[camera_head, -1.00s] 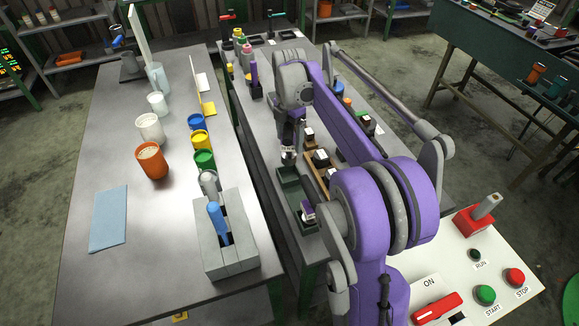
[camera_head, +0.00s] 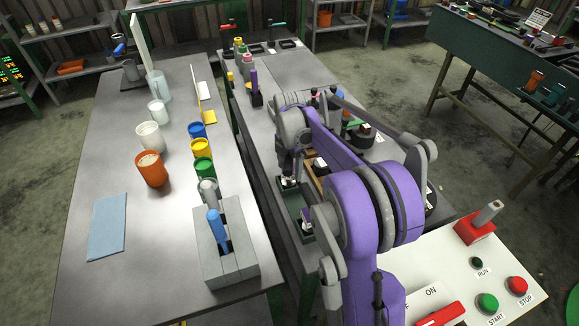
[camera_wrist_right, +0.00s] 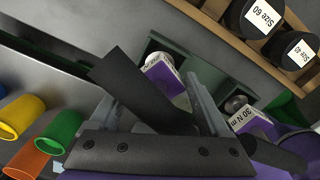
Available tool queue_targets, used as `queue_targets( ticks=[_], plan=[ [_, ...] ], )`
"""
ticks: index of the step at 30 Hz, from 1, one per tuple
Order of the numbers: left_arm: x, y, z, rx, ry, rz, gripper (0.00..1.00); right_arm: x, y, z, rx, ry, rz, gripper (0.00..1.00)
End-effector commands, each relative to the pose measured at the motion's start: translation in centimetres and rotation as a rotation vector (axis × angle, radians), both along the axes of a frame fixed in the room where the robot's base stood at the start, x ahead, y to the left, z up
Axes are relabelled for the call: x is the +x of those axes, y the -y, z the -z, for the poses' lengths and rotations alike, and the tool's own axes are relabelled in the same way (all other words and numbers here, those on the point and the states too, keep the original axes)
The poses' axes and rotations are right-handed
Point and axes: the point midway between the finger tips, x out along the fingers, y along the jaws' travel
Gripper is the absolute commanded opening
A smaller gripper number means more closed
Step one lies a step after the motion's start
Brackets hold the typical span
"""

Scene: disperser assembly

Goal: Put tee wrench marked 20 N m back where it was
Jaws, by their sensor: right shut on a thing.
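My right gripper (camera_head: 288,170) is low over the dark green tray (camera_head: 294,204). In the right wrist view it (camera_wrist_right: 150,90) is shut on a tee wrench, whose black bar (camera_wrist_right: 135,85) lies slantwise between the fingers. I cannot tell whether the wrench touches the tray floor. A second purple wrench, labelled 30 N m (camera_wrist_right: 246,121), stands in the neighbouring compartment. My left gripper is not in view.
A wooden rack (camera_wrist_right: 215,28) with black sockets labelled Size 60 (camera_wrist_right: 262,18) and Size 45 (camera_wrist_right: 296,52) runs close beside the tray. Coloured cups, such as the green cup (camera_head: 204,169), and a grey block stand (camera_head: 226,262) are on the left table.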

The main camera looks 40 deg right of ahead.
Motion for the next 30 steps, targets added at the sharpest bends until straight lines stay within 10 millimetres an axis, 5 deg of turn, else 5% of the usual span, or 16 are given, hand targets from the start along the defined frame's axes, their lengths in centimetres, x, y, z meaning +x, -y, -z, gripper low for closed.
queue_targets(
  ticks=[1, 2, 5, 17, 30],
  plan=[
    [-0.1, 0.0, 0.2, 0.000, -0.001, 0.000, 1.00, 0.0, 0.0, 0.2, 0.000, 0.000, 0.000, 0.00],
    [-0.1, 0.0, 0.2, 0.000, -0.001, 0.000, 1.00, 0.0, 0.0, 0.3, 0.000, 0.000, 0.000, 0.82],
    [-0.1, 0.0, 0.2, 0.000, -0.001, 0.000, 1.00, 0.0, 0.0, 0.2, 0.000, 0.000, 0.000, 1.00],
    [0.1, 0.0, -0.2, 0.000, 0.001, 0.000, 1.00, 0.0, 0.0, -1.2, 0.000, 0.000, 0.000, 1.00],
    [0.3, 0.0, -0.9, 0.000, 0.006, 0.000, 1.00, 0.0, 0.0, -10.0, 0.000, 0.000, 0.001, 1.00]
  ],
)
